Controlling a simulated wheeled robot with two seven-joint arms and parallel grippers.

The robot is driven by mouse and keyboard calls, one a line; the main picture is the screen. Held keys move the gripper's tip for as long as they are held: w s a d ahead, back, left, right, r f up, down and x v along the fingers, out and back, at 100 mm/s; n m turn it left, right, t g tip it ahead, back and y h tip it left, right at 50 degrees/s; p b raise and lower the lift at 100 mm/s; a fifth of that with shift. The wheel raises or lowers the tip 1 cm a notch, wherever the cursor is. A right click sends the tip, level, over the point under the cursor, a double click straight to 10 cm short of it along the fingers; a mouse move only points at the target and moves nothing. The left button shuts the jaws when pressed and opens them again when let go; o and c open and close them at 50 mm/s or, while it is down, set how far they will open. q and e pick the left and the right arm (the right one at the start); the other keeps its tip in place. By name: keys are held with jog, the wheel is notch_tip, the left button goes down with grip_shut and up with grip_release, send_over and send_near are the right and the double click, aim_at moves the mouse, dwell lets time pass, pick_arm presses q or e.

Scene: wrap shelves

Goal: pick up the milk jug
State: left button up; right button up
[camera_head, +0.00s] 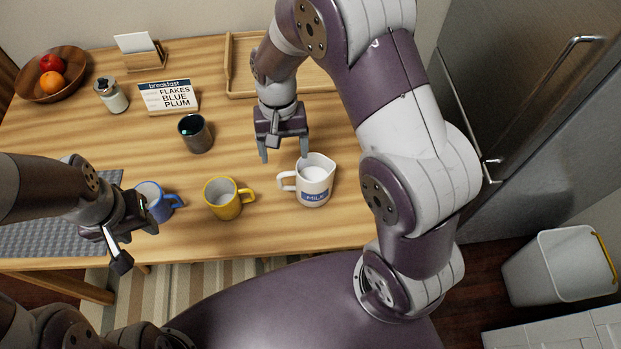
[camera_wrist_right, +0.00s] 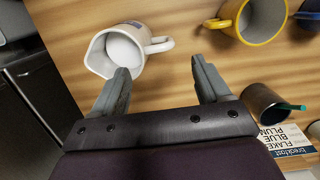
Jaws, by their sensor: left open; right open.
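The milk jug (camera_head: 316,184) is white with a blue MILK label and a handle on its left. It stands upright on the wooden table near the front edge, and white milk shows inside. In the right wrist view the jug (camera_wrist_right: 121,52) is at the upper left, its handle pointing right. My right gripper (camera_head: 284,154) is open and empty, above and just behind the jug's handle. Its fingers (camera_wrist_right: 161,72) show in the right wrist view with the handle beyond them, not clearly between them. My left gripper (camera_head: 137,242) is open near the table's front left, beside the blue mug.
A yellow mug (camera_head: 227,203) stands left of the jug, and a blue mug (camera_head: 154,200) is further left. A dark cup (camera_head: 195,134) and a breakfast sign (camera_head: 168,97) stand behind. A wooden tray (camera_head: 239,66), a small jar (camera_head: 111,96) and a fruit bowl (camera_head: 48,76) are further back. A fridge (camera_head: 530,110) is at right.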

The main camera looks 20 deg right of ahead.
aim_at(285, 175)
jog(key=f, duration=0.1)
jog(key=s+f, duration=0.1)
jog(key=a+f, duration=0.1)
jog(key=shift+s+f, duration=0.3)
jog(key=shift+f, duration=0.05)
notch_tip(285, 175, down, 7)
jog(key=shift+s+d, duration=0.1)
jog(key=shift+s, duration=0.05)
grip_shut()
